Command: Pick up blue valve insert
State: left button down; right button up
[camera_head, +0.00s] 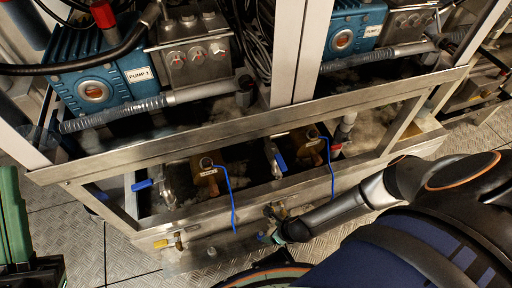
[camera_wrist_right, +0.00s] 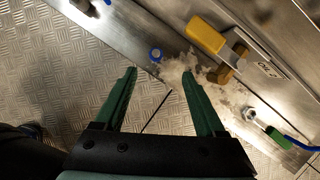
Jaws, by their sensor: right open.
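A small round blue piece with a pale centre, which looks like the blue valve insert (camera_wrist_right: 155,54), sits on the metal ledge in the right wrist view. It lies just beyond my right fingertips, roughly between them. My right gripper (camera_wrist_right: 160,72) is open, its two green fingers apart with nothing between them. In the head view my right gripper (camera_head: 268,237) is small and partly hidden, low at the front of the frame. I cannot clearly make out the insert there.
A yellow handle (camera_wrist_right: 205,35) on a brass fitting is close to the right finger's side. Blue pumps (camera_head: 95,82) stand behind the metal frame rail (camera_head: 240,130).

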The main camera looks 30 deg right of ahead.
aim_at(262, 234)
jog(key=b+x, duration=0.2)
jog(key=x, duration=0.1)
jog(key=b+x, duration=0.1)
jog(key=x, duration=0.2)
jog(key=shift+s+a+b, duration=0.1)
jog(key=shift+s+b, duration=0.1)
jog(key=shift+b, duration=0.15)
pick_arm(q)
jog(key=f, duration=0.5)
jog(key=shift+s+d+f+b, duration=0.1)
jog(key=shift+d+f+b, duration=0.2)
jog(key=shift+d, duration=0.05)
pick_arm(e)
jog(key=shift+w+a+f, duration=0.1)
jog(key=shift+w+f, duration=0.15)
jog(key=shift+f, duration=0.2)
jog(key=b+x, duration=0.4)
jog(key=x, duration=0.1)
jog(key=shift+s+a, duration=0.1)
jog(key=shift+a, duration=0.1)
pick_arm(q)
jog(key=shift+g, duration=0.4)
jog(key=f, duration=0.4)
jog(key=shift+d+f, duration=0.2)
jog(key=shift+d, duration=0.1)
pick_arm(e)
jog(key=shift+c, duration=0.4)
